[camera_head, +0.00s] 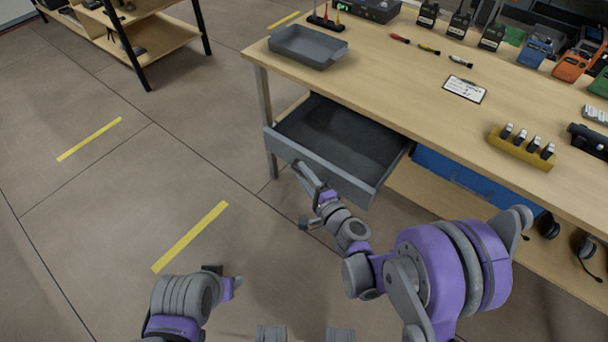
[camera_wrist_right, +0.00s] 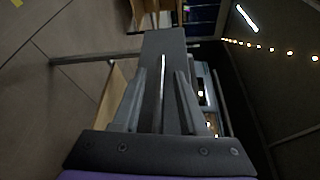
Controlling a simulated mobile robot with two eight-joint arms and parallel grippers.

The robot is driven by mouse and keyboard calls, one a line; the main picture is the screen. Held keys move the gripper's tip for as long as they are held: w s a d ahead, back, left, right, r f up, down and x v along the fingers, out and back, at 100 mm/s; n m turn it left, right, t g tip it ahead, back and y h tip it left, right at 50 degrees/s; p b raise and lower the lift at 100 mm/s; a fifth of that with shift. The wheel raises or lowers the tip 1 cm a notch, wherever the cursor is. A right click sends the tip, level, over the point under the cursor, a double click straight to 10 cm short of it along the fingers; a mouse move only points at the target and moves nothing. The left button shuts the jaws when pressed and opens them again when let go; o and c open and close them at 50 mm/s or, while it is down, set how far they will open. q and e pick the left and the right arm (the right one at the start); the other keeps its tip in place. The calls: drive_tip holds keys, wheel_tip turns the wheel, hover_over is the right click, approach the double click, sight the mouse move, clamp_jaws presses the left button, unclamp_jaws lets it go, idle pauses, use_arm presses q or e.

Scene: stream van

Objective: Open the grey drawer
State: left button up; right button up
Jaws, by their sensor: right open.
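The grey drawer (camera_head: 340,142) under the workbench is pulled well out, its dark interior exposed and seemingly empty. Its grey front panel (camera_head: 320,168) faces the lower left. My right gripper (camera_head: 302,194) is at the outside of this front, near its middle, with the jaws apart. In the right wrist view, the two fingers (camera_wrist_right: 160,92) stand on either side of a thin light strip, with a grey panel (camera_wrist_right: 165,50) beyond; I cannot tell whether they touch it. My left gripper (camera_head: 226,284) is low over the floor, away from the drawer, its jaws unclear.
The wooden workbench (camera_head: 390,85) carries a grey tray (camera_head: 307,46), radios, a label card (camera_head: 464,89) and a yellow holder (camera_head: 521,147). A blue drawer (camera_head: 470,181) is right of the grey one. Floor left of the bench is free.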

drive_tip(key=f+v, duration=0.1)
drive_tip(key=v, duration=0.9)
drive_tip(key=shift+s+d+r, duration=0.2)
drive_tip(key=shift+s+r, duration=0.2)
drive_tip(key=shift+r, duration=0.1)
